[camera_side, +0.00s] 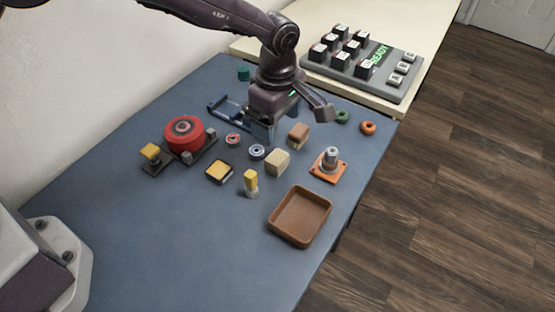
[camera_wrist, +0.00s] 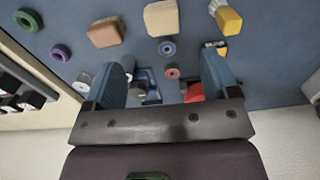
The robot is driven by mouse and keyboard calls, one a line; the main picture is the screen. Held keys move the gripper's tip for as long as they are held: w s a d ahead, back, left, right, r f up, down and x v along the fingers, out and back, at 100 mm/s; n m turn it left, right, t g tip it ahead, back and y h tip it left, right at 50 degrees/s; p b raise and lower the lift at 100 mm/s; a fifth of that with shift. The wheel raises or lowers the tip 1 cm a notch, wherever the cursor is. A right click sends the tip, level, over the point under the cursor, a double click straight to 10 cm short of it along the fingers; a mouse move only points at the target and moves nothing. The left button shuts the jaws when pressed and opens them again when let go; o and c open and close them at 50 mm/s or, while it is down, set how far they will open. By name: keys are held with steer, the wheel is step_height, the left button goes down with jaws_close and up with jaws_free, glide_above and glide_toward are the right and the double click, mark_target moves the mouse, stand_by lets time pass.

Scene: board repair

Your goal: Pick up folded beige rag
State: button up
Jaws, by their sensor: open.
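The folded beige rag (camera_side: 277,162) appears as a small pale block on the blue mat in the side view. In the wrist view the beige rag (camera_wrist: 161,18) is at the top centre, beyond the fingertips. My gripper (camera_side: 263,130) is above the mat, up and left of the rag in the side view, apart from it. In the wrist view my gripper (camera_wrist: 165,68) has its two blue fingers spread wide with nothing held between them. A brown block with a paler top (camera_side: 298,135) sits close to the rag.
A blue-grey ring (camera_side: 257,152) and a yellow-topped piece (camera_side: 251,182) lie near the rag. A red reel (camera_side: 184,134) stands left, an orange-based post (camera_side: 328,164) right. An empty brown tray (camera_side: 302,215) is in front. The mat's front left is clear.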

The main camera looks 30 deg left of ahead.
mark_target(278, 157)
step_height(278, 157, down, 10)
steer(key=shift+s+d+f, duration=0.1)
steer(key=shift+s+f, duration=0.05)
steer(key=shift+f, duration=0.1)
steer(key=c, duration=1)
steer(key=shift+r, duration=0.1)
steer(key=shift+r, duration=0.55)
step_height(278, 157, up, 3)
steer(key=shift+s+f, duration=0.15)
steer(key=shift+f, duration=0.05)
steer(key=s+a+r, duration=0.6)
steer(key=s+r, duration=0.3)
steer(key=s, duration=0.3)
steer(key=shift+s, duration=0.2)
steer(key=shift+r, duration=0.1)
